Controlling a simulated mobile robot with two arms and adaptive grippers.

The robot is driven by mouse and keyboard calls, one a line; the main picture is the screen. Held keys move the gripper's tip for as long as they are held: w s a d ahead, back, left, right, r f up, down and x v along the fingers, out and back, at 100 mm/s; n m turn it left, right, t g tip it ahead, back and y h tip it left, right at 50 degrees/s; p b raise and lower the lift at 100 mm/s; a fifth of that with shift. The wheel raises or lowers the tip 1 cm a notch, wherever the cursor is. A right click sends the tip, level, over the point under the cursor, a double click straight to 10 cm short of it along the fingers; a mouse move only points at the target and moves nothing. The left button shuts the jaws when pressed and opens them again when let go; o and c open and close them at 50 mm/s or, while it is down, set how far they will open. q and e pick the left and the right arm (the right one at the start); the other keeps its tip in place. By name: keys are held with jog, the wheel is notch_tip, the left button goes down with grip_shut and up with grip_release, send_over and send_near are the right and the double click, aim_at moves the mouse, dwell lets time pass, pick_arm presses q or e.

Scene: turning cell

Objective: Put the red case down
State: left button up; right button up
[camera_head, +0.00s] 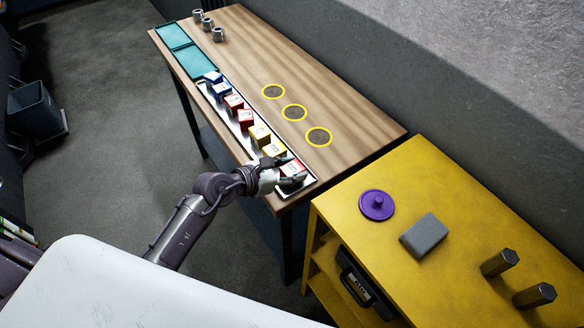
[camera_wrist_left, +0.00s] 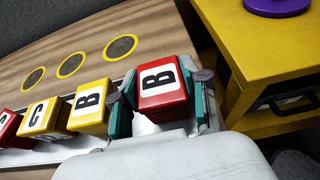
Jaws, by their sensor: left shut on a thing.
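The red case (camera_wrist_left: 162,85), marked B, is between the two fingers of my left gripper (camera_wrist_left: 163,98) in the left wrist view. In the head view the red case (camera_head: 294,168) is at the near end of the long tray (camera_head: 229,126), with my left gripper (camera_head: 286,172) shut on it. It is upright, at or just above the tray; I cannot tell whether it touches. My right gripper is not in view.
Yellow cases, such as the one marked B (camera_wrist_left: 90,106), stand close beside it, with red and blue ones further along. Yellow rings (camera_head: 295,112) mark the wooden table (camera_head: 345,105). A yellow bench (camera_head: 355,225) with a purple lid (camera_head: 377,205) and grey block (camera_head: 424,236) adjoins.

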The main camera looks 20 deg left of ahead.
pick_arm(q)
jog(key=shift+f, duration=0.15)
jog(key=o, duration=1.2)
jog(key=shift+o, duration=0.2)
jog(key=b+v, duration=0.2)
jog(key=v, duration=1)
jog(key=shift+r, duration=0.3)
